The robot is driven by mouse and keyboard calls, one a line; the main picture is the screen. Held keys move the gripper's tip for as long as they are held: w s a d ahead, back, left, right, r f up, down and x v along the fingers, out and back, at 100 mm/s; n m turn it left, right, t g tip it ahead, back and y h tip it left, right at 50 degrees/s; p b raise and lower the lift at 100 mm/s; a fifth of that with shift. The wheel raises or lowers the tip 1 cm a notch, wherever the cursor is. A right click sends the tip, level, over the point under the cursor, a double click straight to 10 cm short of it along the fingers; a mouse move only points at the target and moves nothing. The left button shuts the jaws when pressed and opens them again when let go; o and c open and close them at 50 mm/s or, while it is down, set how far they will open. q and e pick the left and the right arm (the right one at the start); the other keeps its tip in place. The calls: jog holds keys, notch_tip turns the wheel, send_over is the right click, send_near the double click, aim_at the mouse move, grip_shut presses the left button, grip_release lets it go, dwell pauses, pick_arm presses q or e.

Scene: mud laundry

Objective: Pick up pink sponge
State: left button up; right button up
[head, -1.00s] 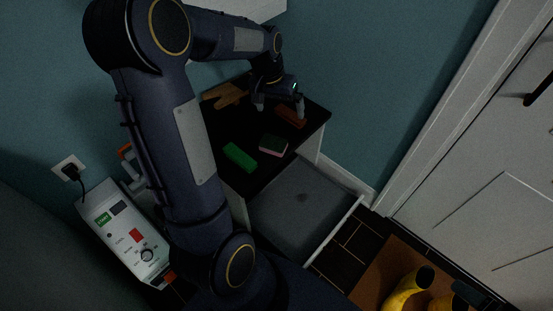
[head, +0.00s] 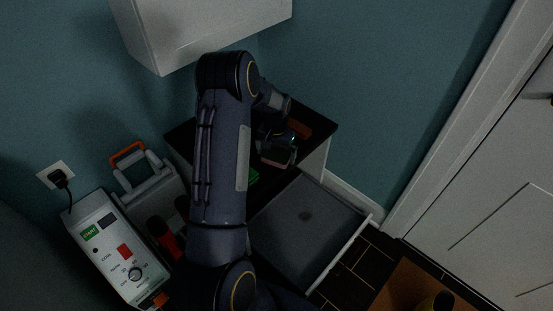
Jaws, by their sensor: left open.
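The pink sponge (head: 277,157) lies on the dark top of a small cabinet, near its front edge. My left gripper (head: 276,152) is open and right at the sponge, reaching down over it. The gripper hides part of the sponge, and I cannot tell whether the fingers touch it. A green sponge or block (head: 252,177) lies to the left, mostly hidden behind my left arm. My right gripper is not in view.
A reddish-brown brush or block (head: 301,128) lies behind the sponge on the cabinet top (head: 318,118). An open drawer (head: 312,222) juts out below. A white wall cabinet (head: 200,28) hangs above. A control box (head: 112,245) stands left.

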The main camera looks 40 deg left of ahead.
aim_at(276, 156)
pick_arm(q)
jog(key=shift+f, duration=0.4)
jog(key=c, duration=0.8)
jog(key=shift+r, duration=0.1)
jog(key=shift+r, duration=0.3)
jog(key=r, duration=0.1)
jog(key=r+p, duration=0.1)
jog(key=r, duration=0.1)
jog(key=shift+s+d+r, duration=0.15)
jog(key=shift+d+r, duration=0.1)
jog(key=shift+r, duration=0.1)
jog(key=s+d+r+p, duration=0.3)
jog(key=s+d+r, duration=0.5)
jog(key=d, duration=0.2)
jog(key=shift+s+d+r+p, duration=0.15)
jog(key=shift+s+r+p, duration=0.15)
jog(key=shift+r+p, duration=0.05)
